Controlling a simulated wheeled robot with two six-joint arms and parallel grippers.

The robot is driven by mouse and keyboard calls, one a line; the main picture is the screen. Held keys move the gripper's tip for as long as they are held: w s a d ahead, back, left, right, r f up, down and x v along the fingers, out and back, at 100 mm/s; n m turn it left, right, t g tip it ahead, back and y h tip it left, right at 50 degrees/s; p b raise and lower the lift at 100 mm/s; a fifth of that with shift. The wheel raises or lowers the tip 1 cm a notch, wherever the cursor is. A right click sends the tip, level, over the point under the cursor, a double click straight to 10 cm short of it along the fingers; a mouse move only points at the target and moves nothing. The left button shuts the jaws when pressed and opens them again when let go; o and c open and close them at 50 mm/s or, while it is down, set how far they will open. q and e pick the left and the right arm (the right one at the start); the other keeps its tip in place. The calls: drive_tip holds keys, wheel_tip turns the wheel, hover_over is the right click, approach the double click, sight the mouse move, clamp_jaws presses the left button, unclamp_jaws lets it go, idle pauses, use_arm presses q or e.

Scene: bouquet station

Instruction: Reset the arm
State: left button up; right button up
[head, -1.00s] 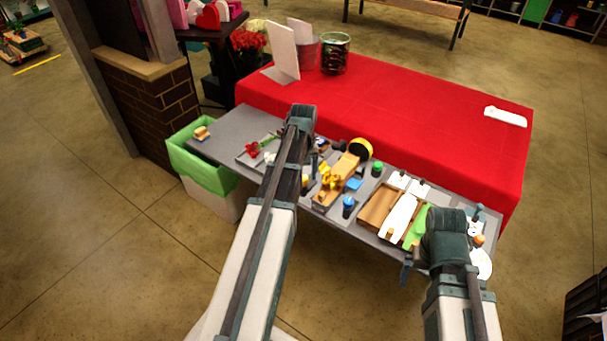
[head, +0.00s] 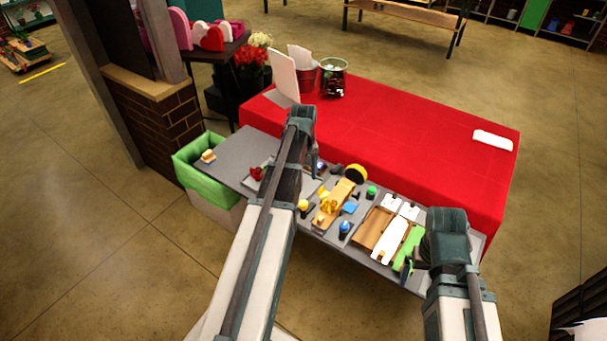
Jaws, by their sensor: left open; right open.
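My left arm reaches up from the bottom and bends at a dark joint over the grey worktable (head: 235,150). Only a small part of my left gripper (head: 317,166) shows beside the arm, above the table; it is open, with nothing seen in it. My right arm comes in at lower right. Part of my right gripper (head: 407,268) shows at the table's front edge, left of the dark joint; it is open and looks empty. The arms hide much of both grippers.
The worktable holds a wooden piece with yellow parts (head: 334,203), a wooden tray (head: 371,228), a green strip (head: 408,246) and a red flower (head: 256,173). A green-lined bin (head: 205,178) stands left. A red-covered table (head: 420,125) with a dark bucket (head: 333,80) stands behind.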

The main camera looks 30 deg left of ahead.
sight(303, 203)
use_arm(q)
drive_tip(key=shift+r, duration=0.15)
idle(0.3)
wheel_tip(303, 203, down, 13)
drive_tip(key=b, duration=1.3)
wheel_tip(303, 203, up, 13)
drive_tip(key=p, duration=1.3)
wheel_tip(303, 203, down, 14)
drive_tip(key=b, duration=1.4)
drive_tip(key=shift+r+m, duration=0.15)
drive_tip(key=shift+m, duration=1.15)
drive_tip(key=m, duration=0.6)
